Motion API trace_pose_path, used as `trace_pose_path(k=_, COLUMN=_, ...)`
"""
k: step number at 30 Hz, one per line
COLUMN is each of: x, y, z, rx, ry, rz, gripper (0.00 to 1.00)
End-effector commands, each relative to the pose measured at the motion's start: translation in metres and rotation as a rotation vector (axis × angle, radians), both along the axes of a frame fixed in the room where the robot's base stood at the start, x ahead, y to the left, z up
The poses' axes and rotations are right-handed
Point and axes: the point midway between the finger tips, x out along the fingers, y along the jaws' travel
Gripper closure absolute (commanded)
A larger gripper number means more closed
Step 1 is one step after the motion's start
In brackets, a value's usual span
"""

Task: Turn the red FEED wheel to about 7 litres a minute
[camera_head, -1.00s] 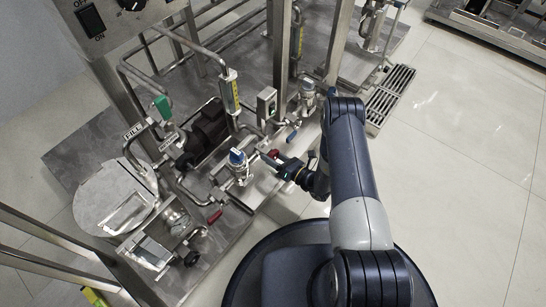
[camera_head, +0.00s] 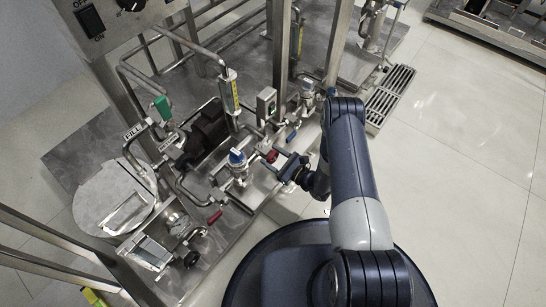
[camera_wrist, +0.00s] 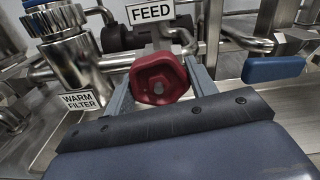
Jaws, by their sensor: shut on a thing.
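The red FEED wheel (camera_wrist: 158,80) faces me in the wrist view, below the white FEED label (camera_wrist: 150,11). My gripper (camera_wrist: 160,84) has a finger on each side of the wheel and is shut on it. In the head view the red wheel (camera_head: 271,156) is small, and my gripper (camera_head: 275,158) reaches it from the lower right. A meter with a yellow scale (camera_head: 230,92) stands on the pipework behind; its reading is too small to tell.
A steel WARM FILTER housing (camera_wrist: 75,60) stands left of the wheel. A blue lever handle (camera_wrist: 274,69) is at the right. In the head view, a red-handled lever (camera_head: 215,217) sits lower left. Open floor (camera_head: 460,170) lies to the right.

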Motion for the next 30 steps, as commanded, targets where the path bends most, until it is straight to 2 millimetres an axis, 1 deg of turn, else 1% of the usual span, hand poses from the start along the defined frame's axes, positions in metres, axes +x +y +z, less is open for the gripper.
trace_pose_path(k=10, x=-0.0010, y=0.0000, z=-0.0007, rx=-0.087, ry=-0.109, rz=0.002, gripper=0.69)
trace_pose_path(k=26, x=-0.0013, y=0.0001, z=-0.0010, rx=-0.102, ry=-0.127, rz=0.002, gripper=0.69)
trace_pose_path(k=27, x=-0.0013, y=0.0001, z=-0.0010, rx=-0.101, ry=-0.126, rz=0.002, gripper=0.46)
trace_pose_path(k=30, x=-0.0011, y=0.0001, z=-0.0008, rx=-0.101, ry=-0.126, rz=0.002, gripper=0.38)
